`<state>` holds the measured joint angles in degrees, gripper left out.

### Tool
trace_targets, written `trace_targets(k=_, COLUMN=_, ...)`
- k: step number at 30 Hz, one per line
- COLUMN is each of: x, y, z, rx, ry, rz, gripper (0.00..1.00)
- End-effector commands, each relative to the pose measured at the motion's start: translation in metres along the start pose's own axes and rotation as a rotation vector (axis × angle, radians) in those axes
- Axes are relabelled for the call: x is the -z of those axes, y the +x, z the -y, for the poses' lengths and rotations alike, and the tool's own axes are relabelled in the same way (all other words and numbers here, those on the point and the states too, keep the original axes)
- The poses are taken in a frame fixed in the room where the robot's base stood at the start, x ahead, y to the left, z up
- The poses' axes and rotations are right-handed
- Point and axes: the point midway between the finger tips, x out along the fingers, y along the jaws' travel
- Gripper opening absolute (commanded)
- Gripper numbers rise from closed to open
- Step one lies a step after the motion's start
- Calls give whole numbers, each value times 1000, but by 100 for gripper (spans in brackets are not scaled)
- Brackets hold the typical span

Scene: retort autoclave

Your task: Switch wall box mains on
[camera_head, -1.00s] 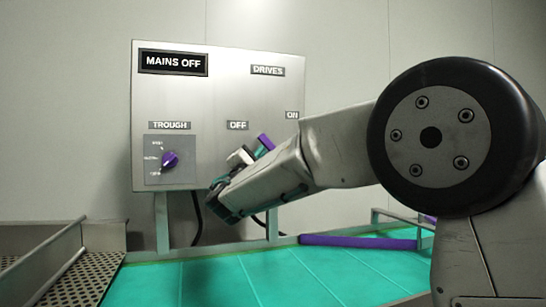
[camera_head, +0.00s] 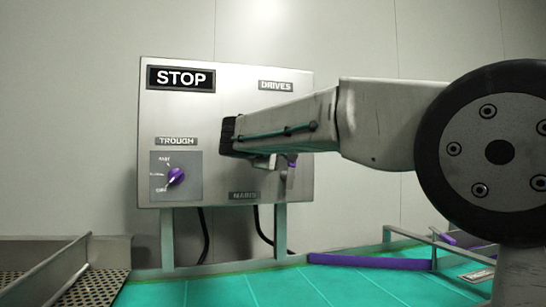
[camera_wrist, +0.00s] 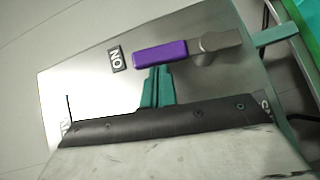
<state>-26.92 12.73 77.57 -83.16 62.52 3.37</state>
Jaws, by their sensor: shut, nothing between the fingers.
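The wall box (camera_head: 225,105) is a grey metal panel on two legs, with a display (camera_head: 181,78) reading STOP. In the wrist view the purple handle (camera_wrist: 160,54) reaches from a grey hub (camera_wrist: 219,41) toward the ON label (camera_wrist: 116,58). My gripper (camera_wrist: 156,72) is shut and empty, its teal fingertips right beside the handle's long side; I cannot tell if they touch. In the head view my arm hides the ON and OFF labels and the fingertips.
A TROUGH selector with a purple knob (camera_head: 177,176) is at the panel's lower left. Below lies a teal surface (camera_head: 220,290) with a purple bar (camera_head: 365,261) along its back. A perforated metal tray (camera_head: 90,284) stands at the left.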

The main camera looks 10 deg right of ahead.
Motion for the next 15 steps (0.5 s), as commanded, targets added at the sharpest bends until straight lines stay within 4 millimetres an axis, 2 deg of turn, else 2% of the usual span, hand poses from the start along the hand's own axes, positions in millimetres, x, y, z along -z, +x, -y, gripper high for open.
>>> trace_targets(k=6, x=-7, y=7, z=-5, rx=89, ry=90, rz=2, gripper=0)
trace_targets(k=15, x=-12, y=12, z=-8, rx=85, ry=85, rz=1, gripper=0)
